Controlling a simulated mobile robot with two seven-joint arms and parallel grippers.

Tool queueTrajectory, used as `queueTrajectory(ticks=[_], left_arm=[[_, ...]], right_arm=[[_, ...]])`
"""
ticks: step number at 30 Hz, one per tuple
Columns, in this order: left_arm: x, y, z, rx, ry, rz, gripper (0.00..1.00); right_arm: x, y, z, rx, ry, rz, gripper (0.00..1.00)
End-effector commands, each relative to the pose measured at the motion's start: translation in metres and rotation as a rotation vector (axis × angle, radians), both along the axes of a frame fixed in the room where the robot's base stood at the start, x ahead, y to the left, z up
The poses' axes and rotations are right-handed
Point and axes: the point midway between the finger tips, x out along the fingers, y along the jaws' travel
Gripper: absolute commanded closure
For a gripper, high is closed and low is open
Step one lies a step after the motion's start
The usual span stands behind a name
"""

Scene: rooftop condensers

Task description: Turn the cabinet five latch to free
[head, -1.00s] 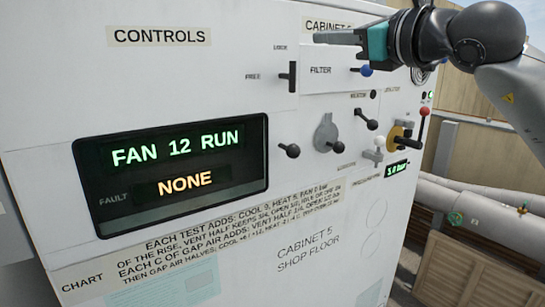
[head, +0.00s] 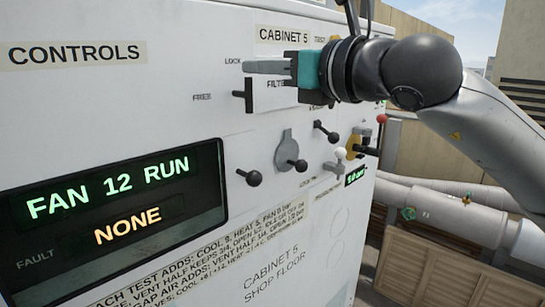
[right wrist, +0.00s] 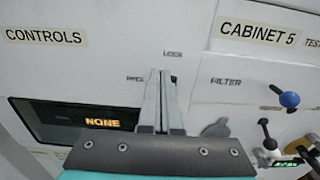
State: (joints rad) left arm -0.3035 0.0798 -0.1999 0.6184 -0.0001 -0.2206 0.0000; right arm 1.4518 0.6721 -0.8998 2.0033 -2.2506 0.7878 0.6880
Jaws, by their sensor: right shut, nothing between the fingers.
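The cabinet five latch is a black bar handle (head: 249,95) on the white panel in the head view. Its long bar stands upright, in line with the LOCK label (head: 233,61) above; the FREE label (head: 202,97) is to its left. My right gripper (head: 247,67) is shut and empty, its fingers pointing left just above the latch in the picture. I cannot tell how far the fingertips are from the panel. In the right wrist view the shut fingers (right wrist: 161,75) lie below the LOCK label and hide the latch. My left gripper is not in view.
The display (head: 110,215) reads FAN 12 RUN and NONE. Black-knobbed levers (head: 252,178), a grey plate (head: 286,148) and a red-knobbed lever (head: 382,119) stand out right of and below the latch. The blue knob (right wrist: 289,100) is by the FILTER label. Pipes (head: 450,208) run beyond the cabinet.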

Motion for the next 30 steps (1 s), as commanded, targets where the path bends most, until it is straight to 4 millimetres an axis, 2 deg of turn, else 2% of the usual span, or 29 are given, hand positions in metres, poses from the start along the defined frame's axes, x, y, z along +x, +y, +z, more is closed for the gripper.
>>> queueTrajectory(ticks=[3, 9, 30], left_arm=[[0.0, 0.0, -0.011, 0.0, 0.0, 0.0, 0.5], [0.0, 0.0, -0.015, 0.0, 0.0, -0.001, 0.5], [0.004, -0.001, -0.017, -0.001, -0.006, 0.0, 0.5]], right_arm=[[0.009, 0.01, -0.003, 0.004, 0.001, 0.002, 1.0], [0.018, 0.018, -0.002, 0.001, -0.001, 0.001, 1.0], [0.02, 0.019, -0.003, 0.001, -0.001, 0.0, 1.0]])
